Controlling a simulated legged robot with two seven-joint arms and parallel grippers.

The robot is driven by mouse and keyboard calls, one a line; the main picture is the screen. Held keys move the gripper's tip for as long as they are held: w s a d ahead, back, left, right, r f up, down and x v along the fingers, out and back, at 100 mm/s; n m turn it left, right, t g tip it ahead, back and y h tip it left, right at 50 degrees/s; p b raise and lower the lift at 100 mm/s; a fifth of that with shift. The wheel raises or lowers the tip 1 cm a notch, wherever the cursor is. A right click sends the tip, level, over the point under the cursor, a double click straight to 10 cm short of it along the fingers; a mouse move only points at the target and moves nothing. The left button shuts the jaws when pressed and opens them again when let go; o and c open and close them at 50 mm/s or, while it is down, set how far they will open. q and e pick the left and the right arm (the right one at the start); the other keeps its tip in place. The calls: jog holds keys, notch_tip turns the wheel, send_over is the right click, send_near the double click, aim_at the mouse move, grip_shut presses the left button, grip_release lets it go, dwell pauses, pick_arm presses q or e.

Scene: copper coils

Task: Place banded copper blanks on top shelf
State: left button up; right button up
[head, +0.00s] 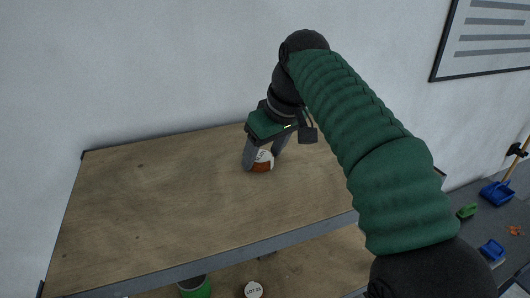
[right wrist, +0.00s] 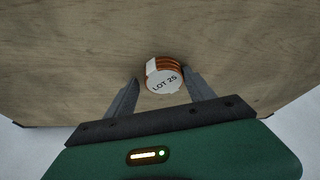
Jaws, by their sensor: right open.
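A banded copper blank (head: 263,162) with a white top stands on the wooden top shelf (head: 130,200). In the right wrist view the blank (right wrist: 164,77) shows a white label reading "LOT 25" and copper bands around its side. My right gripper (head: 264,163) is open, its two fingers on either side of the blank. In the right wrist view the right finger is close to the blank, with a wider gap at the left finger; I cannot tell whether it touches. A second white-topped piece (head: 253,290) marked "LOT" is on the lower shelf. My left gripper is out of view.
A green container (head: 195,287) stands on the lower shelf, partly hidden by the top shelf's grey front edge. The left part of the top shelf is clear. A white wall (head: 180,60) rises behind. Blue and green items (head: 495,193) lie on the floor at right.

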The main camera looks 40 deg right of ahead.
aim_at(267, 158)
jog(key=shift+s+a+f+g, duration=0.1)
jog(key=shift+a+f+g, duration=0.05)
jog(key=shift+f, duration=0.25)
jog(key=shift+s+a+f+g, duration=0.1)
jog(key=shift+f+g, duration=0.05)
jog(key=shift+f, duration=0.2)
jog(key=shift+d, duration=0.1)
jog(key=shift+r, duration=0.1)
jog(key=shift+w+r+p, duration=0.1)
jog(key=shift+r+p, duration=0.45)
jog(key=shift+r+b, duration=0.3)
jog(key=shift+r, duration=0.05)
jog(key=v, duration=0.4)
jog(key=shift+w+d+r, duration=0.15)
jog(key=shift+r, duration=0.35)
jog(key=p+v, duration=0.1)
jog(key=v, duration=0.5)
jog(key=shift+s+r, duration=0.2)
jog(key=shift+s, duration=0.1)
